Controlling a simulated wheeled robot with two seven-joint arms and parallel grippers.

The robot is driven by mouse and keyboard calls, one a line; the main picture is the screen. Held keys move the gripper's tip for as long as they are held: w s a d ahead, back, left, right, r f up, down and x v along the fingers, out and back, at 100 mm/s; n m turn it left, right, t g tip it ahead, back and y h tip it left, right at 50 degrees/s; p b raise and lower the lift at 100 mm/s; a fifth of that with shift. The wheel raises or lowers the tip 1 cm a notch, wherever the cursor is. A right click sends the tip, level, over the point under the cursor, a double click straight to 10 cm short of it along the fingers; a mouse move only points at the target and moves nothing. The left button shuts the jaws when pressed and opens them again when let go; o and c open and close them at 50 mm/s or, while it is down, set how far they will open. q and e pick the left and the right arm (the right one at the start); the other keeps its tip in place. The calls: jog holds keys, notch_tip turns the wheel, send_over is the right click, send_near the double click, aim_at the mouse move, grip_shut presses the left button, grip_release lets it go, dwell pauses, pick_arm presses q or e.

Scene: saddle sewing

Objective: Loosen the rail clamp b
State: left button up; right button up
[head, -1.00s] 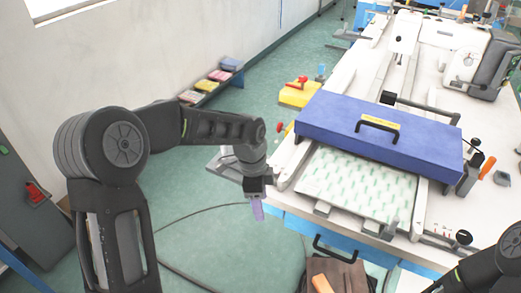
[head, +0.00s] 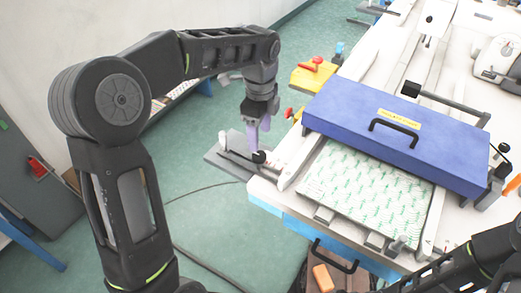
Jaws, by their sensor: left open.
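My left gripper (head: 259,131) points down with its purple fingers apart, and nothing shows between them. It is just above a black knob (head: 258,156) on a pale rail-like part (head: 236,157) at the table's left corner. This knob may belong to a rail clamp, but no label shows which clamp is b. Another black knob (head: 503,147) stands at the right beside an orange handle. Whether the fingers touch the near knob cannot be told. My right arm shows at the lower right; its gripper is out of view.
A blue cover (head: 400,125) with a black handle lies across the white table, behind a green-patterned sheet (head: 365,190). A yellow block (head: 312,76) with a red handle is beyond the gripper.

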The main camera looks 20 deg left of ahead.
aim_at(260, 155)
pick_arm(q)
jog(key=shift+f+p, duration=0.55)
jog(key=shift+f, duration=3.35)
grip_shut()
